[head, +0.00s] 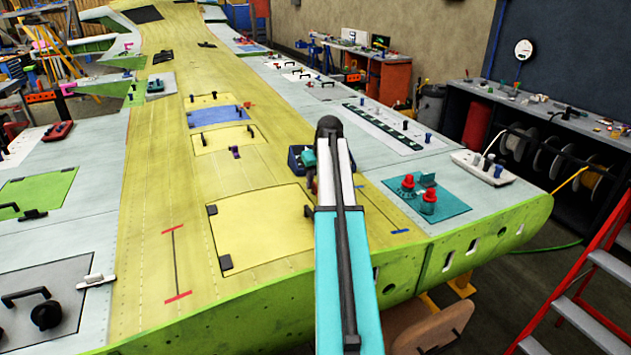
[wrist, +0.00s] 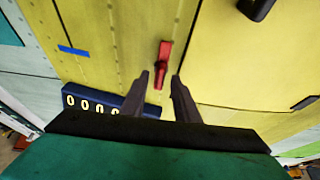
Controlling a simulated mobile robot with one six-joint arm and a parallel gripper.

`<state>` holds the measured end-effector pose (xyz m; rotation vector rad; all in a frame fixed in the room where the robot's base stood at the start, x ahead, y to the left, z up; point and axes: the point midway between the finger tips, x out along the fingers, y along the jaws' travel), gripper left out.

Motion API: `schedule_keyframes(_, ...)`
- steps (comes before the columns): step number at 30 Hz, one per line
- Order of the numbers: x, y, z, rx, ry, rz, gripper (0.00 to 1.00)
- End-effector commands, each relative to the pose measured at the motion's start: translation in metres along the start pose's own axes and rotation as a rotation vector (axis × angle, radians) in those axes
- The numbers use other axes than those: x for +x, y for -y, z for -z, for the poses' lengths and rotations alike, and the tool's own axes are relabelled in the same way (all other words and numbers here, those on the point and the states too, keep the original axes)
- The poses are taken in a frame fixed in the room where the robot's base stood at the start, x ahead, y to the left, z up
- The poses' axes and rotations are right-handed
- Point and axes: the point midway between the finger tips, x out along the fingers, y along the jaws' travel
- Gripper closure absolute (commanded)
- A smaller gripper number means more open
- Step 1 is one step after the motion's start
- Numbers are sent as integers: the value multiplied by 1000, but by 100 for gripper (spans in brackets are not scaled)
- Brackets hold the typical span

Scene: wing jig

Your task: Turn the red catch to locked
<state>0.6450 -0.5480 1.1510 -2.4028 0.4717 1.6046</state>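The red catch (wrist: 164,60) shows in the wrist view as a small red lever on the yellow panel, its long part pointing up in the picture. My gripper (wrist: 168,74) is open, with its two dark fingers apart. The fingertips appear just below the catch in the picture, the left one close to its lower end. I cannot tell whether they touch it. In the head view my arm covers this area, so I cannot make out the catch there.
A dark blue counter block (wrist: 90,103) with white digits lies left of the fingers; it also shows in the head view (head: 295,158). A blue strip (wrist: 73,50) and a black handle (wrist: 256,8) are nearby. A teal plate (head: 440,205) with red knobs lies right of my arm.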

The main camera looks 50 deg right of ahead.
Motion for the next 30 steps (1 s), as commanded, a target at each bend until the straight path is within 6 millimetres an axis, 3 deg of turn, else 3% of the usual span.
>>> schedule_keyframes(4,0,0,0,0,0,0,74)
schedule_keyframes(9,0,1,0,-1,0,0,100)
schedule_keyframes(20,0,2,0,14,0,-6,100)
schedule_keyframes(30,1,4,0,131,0,-55,100)
